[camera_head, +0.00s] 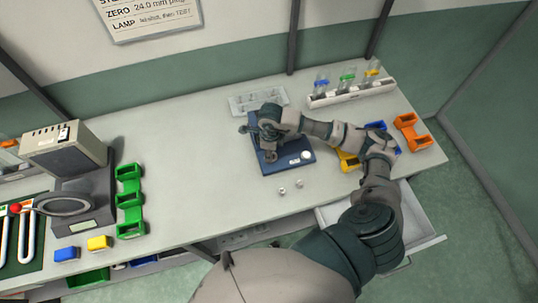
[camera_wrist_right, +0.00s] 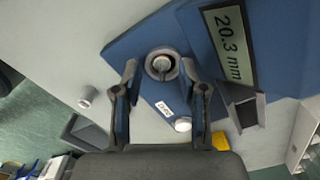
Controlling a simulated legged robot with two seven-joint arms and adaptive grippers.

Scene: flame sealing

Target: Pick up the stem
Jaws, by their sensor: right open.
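My right gripper (camera_head: 262,143) is over the blue gauge plate (camera_head: 277,166). In the right wrist view the open gripper (camera_wrist_right: 159,72) has one finger on each side of a round grey piece with a ringed top (camera_wrist_right: 161,66), seen end-on, possibly the stem. Gaps show between this piece and both fingers. It stands on the blue plate (camera_wrist_right: 137,42), near a display (camera_wrist_right: 230,45) reading 20.3 mm. In the head view my gripper hides it. My left gripper is not in view.
A white button (camera_wrist_right: 183,124) is close to one finger. Green bins (camera_head: 130,201) are left; an open drawer (camera_head: 420,228) is front right.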

